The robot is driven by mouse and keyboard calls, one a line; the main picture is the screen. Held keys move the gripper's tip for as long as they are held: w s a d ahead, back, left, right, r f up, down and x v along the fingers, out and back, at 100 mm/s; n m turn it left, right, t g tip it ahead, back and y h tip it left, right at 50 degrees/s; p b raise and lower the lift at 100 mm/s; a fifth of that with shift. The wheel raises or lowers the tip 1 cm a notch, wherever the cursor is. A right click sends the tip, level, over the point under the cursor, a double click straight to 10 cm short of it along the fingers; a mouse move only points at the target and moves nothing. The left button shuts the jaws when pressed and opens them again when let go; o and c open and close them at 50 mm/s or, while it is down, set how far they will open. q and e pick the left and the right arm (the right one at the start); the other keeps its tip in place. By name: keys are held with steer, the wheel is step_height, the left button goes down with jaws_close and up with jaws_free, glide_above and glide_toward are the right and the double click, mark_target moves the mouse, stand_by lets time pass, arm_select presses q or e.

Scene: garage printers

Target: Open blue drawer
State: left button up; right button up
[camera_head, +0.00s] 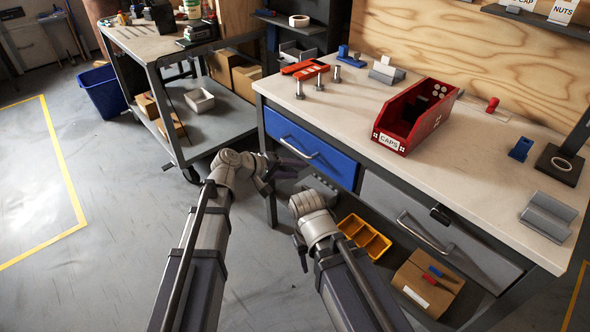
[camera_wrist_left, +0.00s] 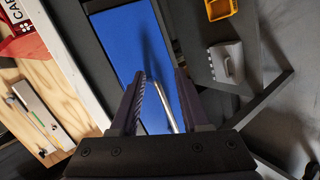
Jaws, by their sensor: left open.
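The blue drawer (camera_head: 330,155) is set in the left part of the workbench's front and looks shut. Its silver bar handle (camera_head: 298,148) runs across its front. My left gripper (camera_head: 286,168) is close in front of the drawer, just below the handle. In the left wrist view the blue drawer front (camera_wrist_left: 128,40) fills the middle. The handle (camera_wrist_left: 166,105) shows between the two open fingers (camera_wrist_left: 160,75), and I cannot tell whether either finger touches it. My right arm's wrist shows in the head view, but its fingers are not visible.
A grey drawer (camera_head: 420,225) is right of the blue one. A red bin (camera_head: 415,118) stands on the bench top (camera_head: 340,105). A yellow tray (camera_head: 364,238) and a cardboard box (camera_head: 425,283) are below. A cart (camera_head: 200,125) stands left; the floor before it is clear.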

mark_target(293, 149)
arm_select(q)
steer(key=w+a+f+n+t+h+b, duration=0.1)
steer(key=w+a+n+t+b, duration=0.35)
steer(key=w, duration=0.35)
steer(key=shift+b+x, duration=1.15)
steer(key=shift+x, duration=2.5)
arm_select(e)
step_height(293, 149, down, 9)
arm_select(q)
steer(key=shift+w+a, duration=0.1)
jaws_close()
